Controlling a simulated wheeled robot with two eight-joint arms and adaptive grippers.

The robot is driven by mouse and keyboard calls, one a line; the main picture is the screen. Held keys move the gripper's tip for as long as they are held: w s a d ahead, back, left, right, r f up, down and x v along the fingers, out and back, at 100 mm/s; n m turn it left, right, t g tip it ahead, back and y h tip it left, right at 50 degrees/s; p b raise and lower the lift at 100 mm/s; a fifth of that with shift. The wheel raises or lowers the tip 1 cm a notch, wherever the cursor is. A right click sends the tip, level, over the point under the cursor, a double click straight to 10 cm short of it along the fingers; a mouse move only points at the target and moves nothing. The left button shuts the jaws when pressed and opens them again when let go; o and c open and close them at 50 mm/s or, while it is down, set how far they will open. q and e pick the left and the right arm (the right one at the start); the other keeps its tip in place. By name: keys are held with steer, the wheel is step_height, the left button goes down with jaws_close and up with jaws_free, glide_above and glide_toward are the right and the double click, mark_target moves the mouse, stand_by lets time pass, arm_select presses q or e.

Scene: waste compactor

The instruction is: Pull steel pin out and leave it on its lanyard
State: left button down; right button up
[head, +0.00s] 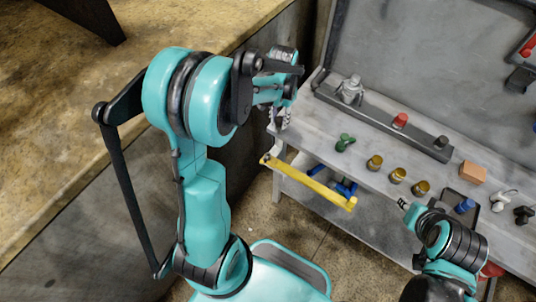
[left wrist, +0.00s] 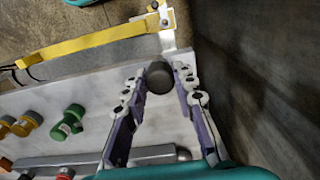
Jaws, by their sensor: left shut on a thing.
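My left gripper (head: 284,118) is at the left end of the grey bench, mostly hidden behind its own arm in the head view. In the left wrist view the fingers of my left gripper (left wrist: 159,79) stand on both sides of a dark grey round end, which I take as the steel pin (left wrist: 159,76), and are shut on it. A pale bracket (left wrist: 168,32) at the end of a yellow bar (left wrist: 95,42) is just beyond it. The yellow bar also shows in the head view (head: 315,185). I cannot make out the lanyard. My right gripper (head: 404,204) is near the bench front; its jaws are unclear.
A brown worktop (head: 60,110) is at left. Floor shows below the bench.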

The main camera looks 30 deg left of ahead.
arm_select(q)
steer(key=w+d, duration=0.4)
steer(key=w, duration=0.3)
steer(key=shift+w+d, duration=0.2)
steer(key=shift+d, duration=0.2)
stand_by(1.1)
steer(key=shift+f+b, duration=0.2)
steer(key=shift+b, duration=0.1)
steer(key=shift+f, duration=0.3)
steer(key=c, duration=1.1)
jaws_free()
steer(key=shift+c, duration=0.2)
steer(key=shift+r, duration=0.15)
step_height(320, 180, up, 12)
